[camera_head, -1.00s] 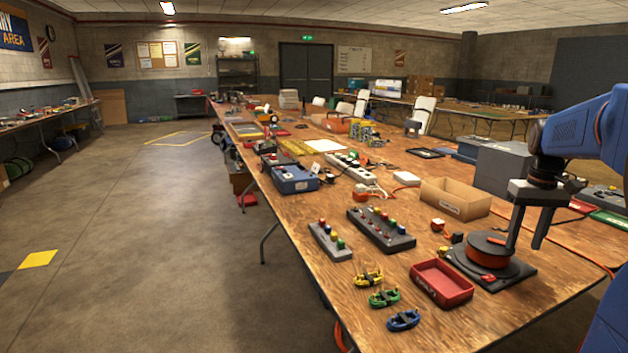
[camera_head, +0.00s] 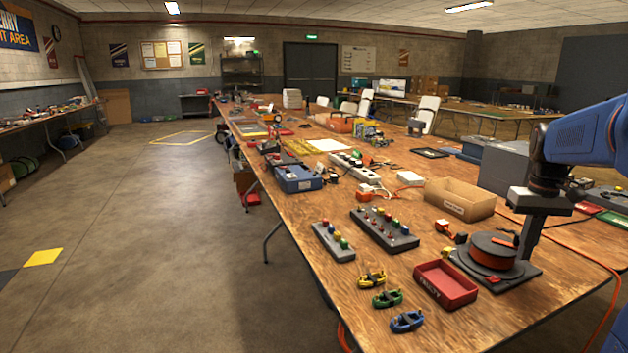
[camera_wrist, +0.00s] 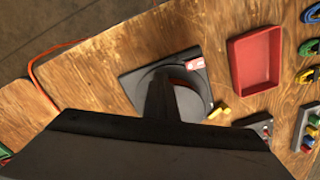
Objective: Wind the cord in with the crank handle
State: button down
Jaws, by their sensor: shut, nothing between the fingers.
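The cord reel (camera_head: 491,252) is a dark round drum with orange cord wound on it, fixed to a black base plate (camera_head: 520,276) with a small red label. It also shows in the wrist view (camera_wrist: 190,100), partly covered by my fingers. My gripper (camera_head: 524,254) points down at the right side of the drum in the head view. Its fingers are together and hold nothing. In the wrist view the fingertips (camera_wrist: 164,76) lie over the drum; whether they touch it I cannot tell. I cannot make out the crank handle clearly. A loose orange cord (camera_head: 580,253) runs across the table right of the reel.
A red tray (camera_head: 446,284) stands just left of the reel. A cardboard box (camera_head: 460,199) and a grey case (camera_head: 503,168) stand behind it. Button panels (camera_head: 384,229) and small cord bundles (camera_head: 388,298) lie further left. The left floor is open.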

jog(key=shift+s+a, duration=0.5)
jog(key=shift+a, duration=0.2)
jog(key=shift+s+a, duration=0.5)
jog(key=shift+a, duration=0.15)
jog(key=c, duration=0.8)
grip_release()
jog(key=shift+o, duration=0.2)
jog(key=shift+r, duration=0.15)
notch_tip(320, 180, up, 8)
dwell(0.4)
